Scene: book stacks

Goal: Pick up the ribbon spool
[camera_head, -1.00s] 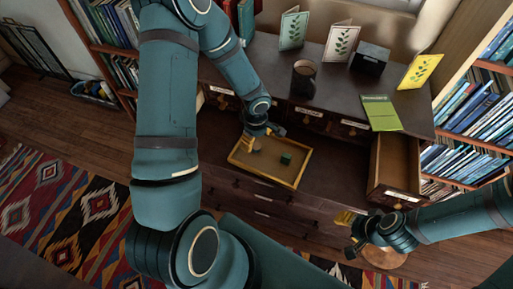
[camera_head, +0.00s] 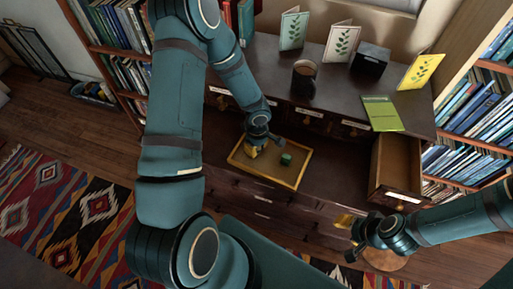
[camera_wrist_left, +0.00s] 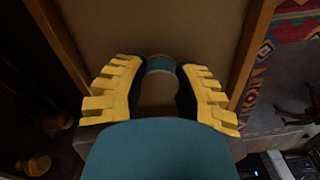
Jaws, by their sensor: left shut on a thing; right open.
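The ribbon spool (camera_wrist_left: 158,90), with a pale round face and a teal band, sits between the yellow fingers of my left gripper (camera_wrist_left: 159,85) in the left wrist view. The left gripper is shut on it. In the head view my left gripper (camera_head: 252,150) is down inside the shallow wood-rimmed tray (camera_head: 266,183), and its fingers mostly hide the spool. I cannot tell whether the spool touches the tray floor. My right gripper (camera_head: 346,237) is open and empty, in front of the cabinet at the lower right.
An open drawer (camera_head: 396,165) juts out at the right.

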